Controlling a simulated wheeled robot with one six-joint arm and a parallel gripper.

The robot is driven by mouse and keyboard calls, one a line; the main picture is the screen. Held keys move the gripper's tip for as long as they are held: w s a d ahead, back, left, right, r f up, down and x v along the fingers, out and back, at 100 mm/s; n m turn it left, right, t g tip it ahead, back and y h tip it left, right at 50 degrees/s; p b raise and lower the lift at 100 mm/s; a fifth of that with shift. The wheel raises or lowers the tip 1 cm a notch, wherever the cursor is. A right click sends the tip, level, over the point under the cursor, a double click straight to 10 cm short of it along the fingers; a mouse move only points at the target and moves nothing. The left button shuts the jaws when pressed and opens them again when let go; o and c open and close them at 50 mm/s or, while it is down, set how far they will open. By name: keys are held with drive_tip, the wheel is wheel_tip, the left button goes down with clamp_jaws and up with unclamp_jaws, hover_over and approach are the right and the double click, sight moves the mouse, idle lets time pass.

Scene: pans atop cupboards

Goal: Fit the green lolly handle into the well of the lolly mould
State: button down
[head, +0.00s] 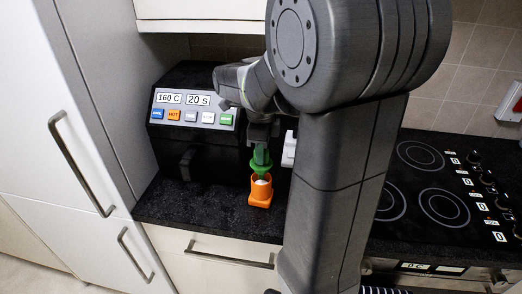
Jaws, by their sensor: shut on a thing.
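The green lolly handle (261,165) is held between the jaws of my gripper (262,152), which points down. The orange lolly mould (260,198) stands upright on the dark counter just below, with something white showing at its mouth. The lower end of the green handle is right over the mould's top, near its rim. I cannot tell whether it is inside the well or just above it. My arm covers part of the counter to the right.
A black appliance (180,150) with a display and coloured buttons stands close behind and left of the mould. A white wall socket or box (289,150) is behind my gripper. The black hob (420,185) lies to the right. The counter's front edge is close below the mould.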

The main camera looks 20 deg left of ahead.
drive_tip(key=shift+f+b, duration=1.6)
drive_tip(key=shift+f, duration=0.95)
drive_tip(key=c, duration=1.3)
unclamp_jaws()
drive_tip(key=shift+o, duration=0.2)
drive_tip(key=shift+r, duration=0.1)
wheel_tip(320, 180, up, 14)
drive_tip(key=shift+f, duration=0.1)
wheel_tip(320, 180, down, 13)
drive_tip(key=shift+f, duration=0.2)
